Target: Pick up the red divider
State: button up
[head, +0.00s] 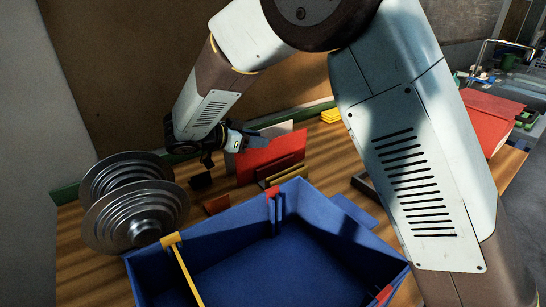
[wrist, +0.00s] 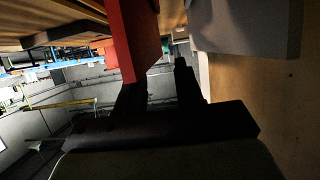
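The red divider (head: 268,156) stands upright as a flat red panel on the wooden table behind the blue bin in the head view. In the wrist view a red panel (wrist: 136,38) comes down from the top, at the tip of my left-hand finger. My gripper (head: 244,142) is at the panel's upper left edge in the head view. In the wrist view my gripper (wrist: 160,82) has its two dark fingers apart, with a clear gap between them. Whether a finger touches the panel cannot be told.
A blue bin (head: 225,226) with a yellow divider (head: 182,272) is in front. Stacked metal plates (head: 137,215) stand at the left. A grey panel (wrist: 248,28) is right of my fingers in the wrist view. A red container (head: 490,118) is at the right.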

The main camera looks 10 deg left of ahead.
aim_at(273, 156)
jog(key=x, duration=0.4)
jog(key=shift+s+d, duration=0.15)
jog(key=shift+d, duration=0.05)
jog(key=shift+c, duration=0.5)
grip_shut()
